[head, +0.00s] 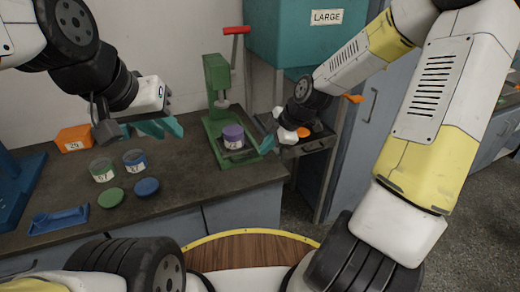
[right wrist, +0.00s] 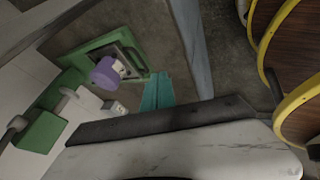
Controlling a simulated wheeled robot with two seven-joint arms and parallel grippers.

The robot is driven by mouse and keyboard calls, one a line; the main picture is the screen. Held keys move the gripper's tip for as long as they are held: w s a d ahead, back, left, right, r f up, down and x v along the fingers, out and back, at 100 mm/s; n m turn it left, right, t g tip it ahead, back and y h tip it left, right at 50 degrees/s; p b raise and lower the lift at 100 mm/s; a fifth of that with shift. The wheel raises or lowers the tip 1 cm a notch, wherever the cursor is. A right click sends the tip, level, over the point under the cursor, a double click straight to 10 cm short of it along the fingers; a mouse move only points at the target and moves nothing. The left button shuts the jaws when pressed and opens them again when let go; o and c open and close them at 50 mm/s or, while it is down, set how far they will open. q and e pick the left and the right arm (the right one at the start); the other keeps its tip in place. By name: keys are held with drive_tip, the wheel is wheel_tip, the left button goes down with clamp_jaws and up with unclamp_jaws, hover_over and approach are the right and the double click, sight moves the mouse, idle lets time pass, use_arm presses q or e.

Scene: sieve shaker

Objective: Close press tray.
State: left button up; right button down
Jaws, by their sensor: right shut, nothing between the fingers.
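The green press (head: 216,78) with a red handle stands at the counter's right end. Its dark tray (head: 243,155) is at the press's base, with a purple-lidded jar (head: 233,134) on it. In the right wrist view the tray (right wrist: 132,55) and jar (right wrist: 106,73) lie just beyond the fingertips. My right gripper (head: 266,143) is shut and empty, with teal fingers close to the tray's right side; I cannot tell whether they touch it. It also shows in the right wrist view (right wrist: 157,78). My left gripper (head: 168,128) hangs over the counter, away from the press; its finger gap is unclear.
Green (head: 103,170) and blue (head: 135,161) jars stand on the counter, with loose green (head: 110,197) and blue (head: 146,187) lids in front. An orange box (head: 74,139) and blue scoop (head: 58,220) are left. A teal bin marked LARGE (head: 290,35) stands behind right.

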drive_tip(key=shift+n+y, duration=0.3)
drive_tip(key=x, duration=0.9)
drive_tip(key=shift+w+f, duration=0.15)
drive_tip(key=shift+f, duration=0.25)
drive_tip(key=w, duration=0.2)
drive_tip(key=w+a+f, duration=0.1)
drive_tip(key=shift+w, duration=0.1)
use_arm(q)
drive_tip(key=shift+s+d, duration=0.2)
drive_tip(key=shift+d, duration=0.1)
use_arm(e)
drive_tip(key=shift+w+a+f, duration=0.1)
drive_tip(key=shift+w+f, duration=0.05)
drive_tip(key=shift+w, duration=0.3)
